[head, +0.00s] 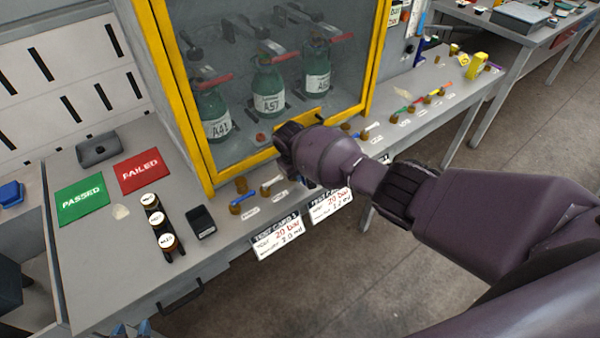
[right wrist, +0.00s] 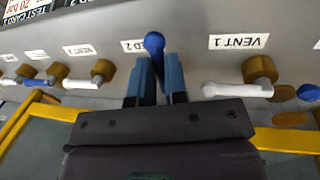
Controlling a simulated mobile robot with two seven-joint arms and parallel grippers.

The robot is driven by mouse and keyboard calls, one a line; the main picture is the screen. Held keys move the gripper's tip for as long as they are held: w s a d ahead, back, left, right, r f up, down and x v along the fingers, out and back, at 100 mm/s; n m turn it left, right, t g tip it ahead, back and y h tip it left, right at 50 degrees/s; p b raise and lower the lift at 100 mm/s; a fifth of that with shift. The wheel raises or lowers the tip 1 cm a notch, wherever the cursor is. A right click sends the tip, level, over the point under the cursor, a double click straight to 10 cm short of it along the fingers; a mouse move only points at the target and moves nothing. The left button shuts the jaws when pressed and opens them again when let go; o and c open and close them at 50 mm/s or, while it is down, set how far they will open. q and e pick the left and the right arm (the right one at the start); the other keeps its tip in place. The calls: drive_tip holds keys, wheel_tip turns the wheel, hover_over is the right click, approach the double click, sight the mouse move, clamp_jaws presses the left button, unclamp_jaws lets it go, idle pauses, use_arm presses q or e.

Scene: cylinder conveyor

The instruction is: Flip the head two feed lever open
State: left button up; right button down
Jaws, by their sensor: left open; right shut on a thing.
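The feed lever's blue knob (right wrist: 154,42) shows between the fingers of my right gripper (right wrist: 158,75) in the right wrist view. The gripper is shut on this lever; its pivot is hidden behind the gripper. A partly covered label beside it (right wrist: 133,46) ends in "D 2". In the head view my right wrist (head: 325,152) covers most of that lever, at the bench's front edge before the yellow-framed cabinet. My left gripper (head: 132,330) shows only as blue fingertips at the bottom edge, open and apart from everything.
A white vent lever (right wrist: 235,90) by the "VENT 1" label stands close beside my right gripper. The yellow cabinet frame (head: 170,90) encloses green bottles (head: 268,88).

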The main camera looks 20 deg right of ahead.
drive_tip(key=c, duration=1.1)
unclamp_jaws()
drive_tip(key=shift+c, duration=0.2)
drive_tip(key=shift+a+r, duration=0.1)
drive_tip(key=shift+r, duration=0.25)
wheel_tip(320, 180, up, 10)
drive_tip(key=a+p, duration=0.2)
drive_tip(key=shift+s, duration=0.4)
drive_tip(key=shift+f, duration=0.1)
